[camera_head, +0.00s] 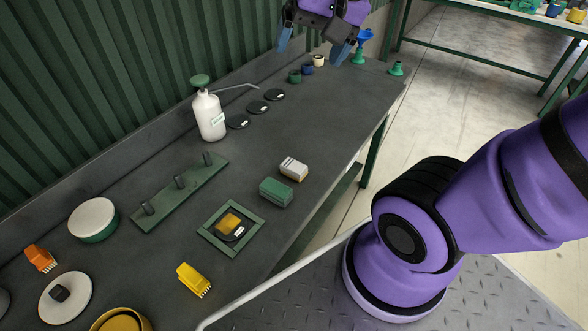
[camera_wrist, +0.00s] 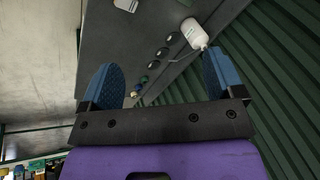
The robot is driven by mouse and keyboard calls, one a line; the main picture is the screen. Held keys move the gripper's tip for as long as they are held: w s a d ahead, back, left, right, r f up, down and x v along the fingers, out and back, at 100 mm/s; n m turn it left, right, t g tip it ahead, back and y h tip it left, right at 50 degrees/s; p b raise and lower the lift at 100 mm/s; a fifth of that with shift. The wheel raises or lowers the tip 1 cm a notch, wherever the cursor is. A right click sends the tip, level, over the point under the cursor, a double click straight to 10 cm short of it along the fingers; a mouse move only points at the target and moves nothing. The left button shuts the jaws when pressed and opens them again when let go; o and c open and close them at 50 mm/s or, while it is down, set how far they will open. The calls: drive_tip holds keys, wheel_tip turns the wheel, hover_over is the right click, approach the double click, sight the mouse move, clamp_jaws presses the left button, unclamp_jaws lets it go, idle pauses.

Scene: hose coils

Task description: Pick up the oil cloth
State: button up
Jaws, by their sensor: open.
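My gripper (camera_head: 312,46) is open and empty at the top of the head view, above the far end of the grey workbench (camera_head: 330,110). In the wrist view its two blue fingers (camera_wrist: 160,82) are spread wide with nothing between them. No item is plainly an oil cloth. All are far from my gripper.
A white pump bottle (camera_head: 209,116) stands near the wall, beside several black discs (camera_head: 257,107). A green pegboard (camera_head: 180,193) and a yellow brush (camera_head: 194,279) lie nearer. Small jars (camera_head: 307,68) and funnels (camera_head: 358,55) stand at the far end. The bench's right middle is clear.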

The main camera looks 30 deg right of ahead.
drive_tip(key=w+f+m+g+y, duration=0.1)
drive_tip(key=w+f+m, duration=0.5)
drive_tip(key=w, duration=0.1)
drive_tip(key=m+g+h, duration=0.3)
drive_tip(key=m, duration=1.7)
hover_over(294, 165)
wheel_tip(294, 165, down, 30)
wheel_tip(294, 165, down, 4)
drive_tip(key=shift+d+f, duration=0.1)
drive_tip(key=shift+d, duration=0.05)
drive_tip(key=shift+w+f, duration=0.1)
drive_tip(key=shift+f, duration=3)
drive_tip(key=shift+c, duration=0.4)
drive_tip(key=c, duration=1)
drive_tip(key=shift+r, duration=0.1)
